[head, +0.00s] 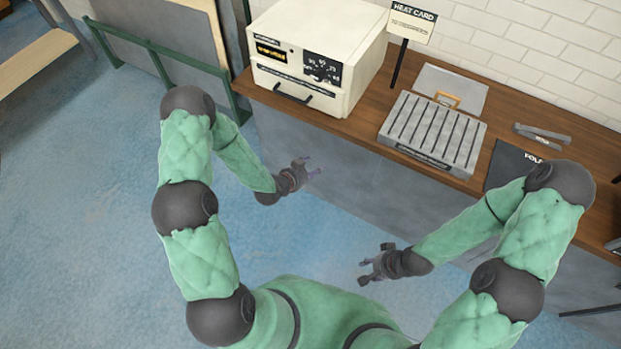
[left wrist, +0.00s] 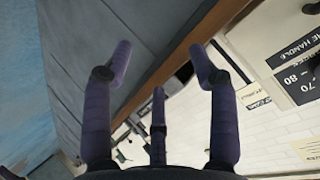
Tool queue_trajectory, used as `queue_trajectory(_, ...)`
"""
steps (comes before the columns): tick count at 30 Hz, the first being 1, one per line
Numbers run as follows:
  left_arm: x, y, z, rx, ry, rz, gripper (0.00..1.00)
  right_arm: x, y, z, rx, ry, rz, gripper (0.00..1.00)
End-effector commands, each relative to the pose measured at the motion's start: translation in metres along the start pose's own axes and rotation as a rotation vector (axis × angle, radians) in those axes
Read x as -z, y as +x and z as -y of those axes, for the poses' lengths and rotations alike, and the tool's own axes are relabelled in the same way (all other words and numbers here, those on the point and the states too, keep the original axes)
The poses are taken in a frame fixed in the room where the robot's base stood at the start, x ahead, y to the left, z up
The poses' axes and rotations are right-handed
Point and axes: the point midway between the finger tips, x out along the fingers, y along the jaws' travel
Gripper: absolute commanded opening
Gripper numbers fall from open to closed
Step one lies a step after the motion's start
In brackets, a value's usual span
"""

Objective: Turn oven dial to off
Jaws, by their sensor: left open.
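A cream oven (head: 318,55) stands on the wooden counter at the top centre of the head view. Its dial (head: 319,70) sits on a black panel with numbers on the front face, to the right of a yellow-lettered display. The dial's exact setting is too small to read. My right gripper (head: 371,267) hangs empty, further from the counter.
A grey slotted block (head: 434,130) and a heat card sign (head: 411,22) stand on the counter (head: 365,125) right of the oven. A black mat (head: 510,165) lies further right. A green rack (head: 165,60) with panels stands left of the counter. Open floor lies before the counter.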

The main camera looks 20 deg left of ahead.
Motion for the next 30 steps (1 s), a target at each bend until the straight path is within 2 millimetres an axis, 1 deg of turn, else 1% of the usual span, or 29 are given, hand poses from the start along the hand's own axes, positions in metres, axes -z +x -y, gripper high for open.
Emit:
queue_trajectory(3,-0.006,0.001,-0.008,-0.016,-0.033,0.019,0.59,0.000,0.004,-0.001,0.000,0.000,0.000,0.40)
queue_trajectory(7,-0.009,0.001,-0.012,-0.025,-0.053,0.032,0.59,0.000,0.005,-0.002,0.000,0.000,0.000,0.40)
queue_trajectory(25,-0.009,0.001,-0.013,-0.027,-0.060,0.036,0.59,0.000,0.005,-0.002,0.000,0.000,0.000,0.40)
queue_trajectory(26,-0.010,0.001,-0.015,-0.031,-0.068,0.041,0.59,0.000,0.005,-0.002,0.000,0.000,0.000,0.40)
queue_trajectory(28,-0.014,-0.002,-0.025,-0.053,-0.113,0.069,0.59,0.000,0.005,-0.002,0.000,0.000,0.000,0.40)
queue_trajectory(29,-0.017,-0.003,-0.032,-0.068,-0.149,0.093,0.59,0.000,0.005,-0.002,0.000,0.000,0.000,0.40)
queue_trajectory(30,-0.023,-0.007,-0.045,-0.094,-0.211,0.134,0.59,0.000,0.005,-0.002,0.000,0.000,0.000,0.40)
